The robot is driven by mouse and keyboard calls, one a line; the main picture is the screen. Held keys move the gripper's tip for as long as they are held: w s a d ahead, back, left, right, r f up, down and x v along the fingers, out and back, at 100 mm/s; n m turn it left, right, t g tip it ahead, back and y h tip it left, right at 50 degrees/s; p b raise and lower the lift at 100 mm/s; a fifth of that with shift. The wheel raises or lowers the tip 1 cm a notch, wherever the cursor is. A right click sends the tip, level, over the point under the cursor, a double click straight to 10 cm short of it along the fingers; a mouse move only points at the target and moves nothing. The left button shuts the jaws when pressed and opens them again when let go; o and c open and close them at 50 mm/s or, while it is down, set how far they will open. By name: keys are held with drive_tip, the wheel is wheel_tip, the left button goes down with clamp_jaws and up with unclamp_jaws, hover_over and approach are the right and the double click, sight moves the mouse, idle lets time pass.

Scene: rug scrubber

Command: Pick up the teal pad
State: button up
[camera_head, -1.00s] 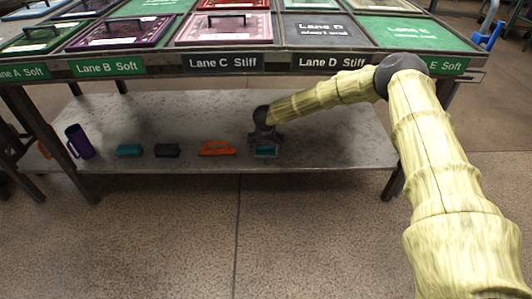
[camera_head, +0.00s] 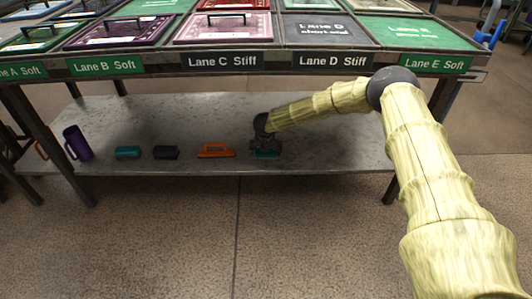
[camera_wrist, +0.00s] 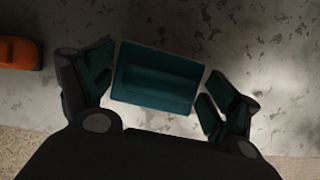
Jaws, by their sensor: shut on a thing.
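The teal pad (camera_head: 267,154) lies on the grey lower shelf at the right end of the row, mostly hidden by my gripper (camera_head: 264,147). In the wrist view the teal pad (camera_wrist: 157,78) is a dark teal block with a raised bar along it. My gripper's fingers stand at its left and right ends, shut on it. The pad appears to be still on the shelf; I see no clear gap under it. Another teal item (camera_head: 128,152) lies further left on the same shelf.
The tabletop with lane signs (camera_head: 226,61) overhangs the shelf. The shelf right of the pad is clear.

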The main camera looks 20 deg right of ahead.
drive_tip(key=shift+r+p, duration=0.4)
drive_tip(key=shift+r, duration=0.2)
drive_tip(key=p+v, duration=0.1)
drive_tip(key=v, duration=0.1)
drive_tip(key=shift+r, duration=0.35)
drive_tip(key=s+a+p, duration=0.2)
drive_tip(key=s+a, duration=0.1)
drive_tip(key=s, duration=0.5)
drive_tip(key=s+a+p, duration=0.2)
drive_tip(key=s, duration=0.6)
drive_tip(key=shift+a, duration=0.4)
drive_tip(key=shift+s+f, duration=0.1)
drive_tip(key=shift+s, duration=0.05)
drive_tip(key=o, duration=0.5)
drive_tip(key=c, duration=0.6)
drive_tip(key=shift+c, duration=0.2)
